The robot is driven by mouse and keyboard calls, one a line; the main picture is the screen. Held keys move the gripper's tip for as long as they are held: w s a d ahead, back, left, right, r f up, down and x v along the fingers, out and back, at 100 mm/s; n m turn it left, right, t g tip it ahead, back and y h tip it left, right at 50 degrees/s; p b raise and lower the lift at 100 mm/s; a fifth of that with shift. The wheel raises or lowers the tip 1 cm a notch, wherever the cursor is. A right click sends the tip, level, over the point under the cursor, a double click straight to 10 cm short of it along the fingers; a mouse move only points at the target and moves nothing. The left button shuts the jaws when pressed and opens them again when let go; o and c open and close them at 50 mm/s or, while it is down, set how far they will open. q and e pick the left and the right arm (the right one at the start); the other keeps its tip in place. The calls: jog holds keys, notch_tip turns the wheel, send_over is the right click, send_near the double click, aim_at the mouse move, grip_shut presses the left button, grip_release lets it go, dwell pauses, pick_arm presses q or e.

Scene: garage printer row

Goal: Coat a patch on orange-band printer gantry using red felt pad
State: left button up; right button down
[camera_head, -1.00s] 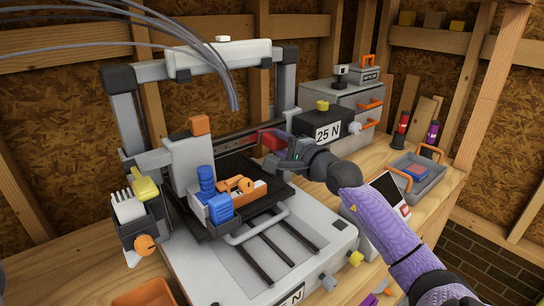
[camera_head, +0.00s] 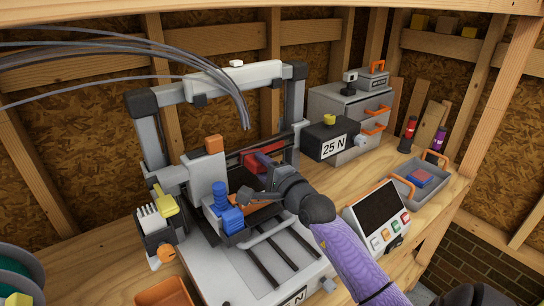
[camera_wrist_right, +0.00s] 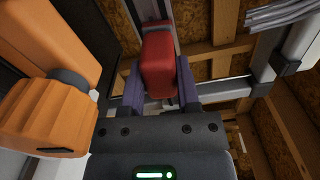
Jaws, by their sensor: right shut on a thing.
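A printer with a grey and white gantry frame (camera_head: 231,76) stands on the bench. An upright block with an orange cap (camera_head: 213,144) stands at its front left. My right gripper (camera_head: 257,172) is inside the frame, over the dark bed. It is shut on the red felt pad (camera_head: 260,155). In the right wrist view the pad (camera_wrist_right: 158,66) sits between the two fingers (camera_wrist_right: 159,84), with a grey upright and rail behind it. I cannot tell whether the pad touches the gantry. The gripper and arm partly hide the bed. My left gripper is out of view.
Blue knobbed parts (camera_head: 225,208) stand close left of the gripper. Cables (camera_head: 215,75) hang over the frame. A black 25 N box (camera_head: 330,138), a control panel (camera_head: 378,217) and a grey tray (camera_head: 421,180) stand to the right. An orange bin (camera_head: 163,291) is at front left.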

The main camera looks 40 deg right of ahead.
jog(key=shift+s+a, duration=0.1)
jog(key=shift+s, duration=0.3)
jog(key=s, duration=0.1)
jog(key=s+p, duration=0.1)
jog(key=s, duration=0.1)
jog(key=s+p, duration=0.1)
jog(key=s, duration=0.1)
jog(key=shift+a, duration=0.25)
jog(key=s, duration=0.3)
jog(key=shift+a, duration=0.15)
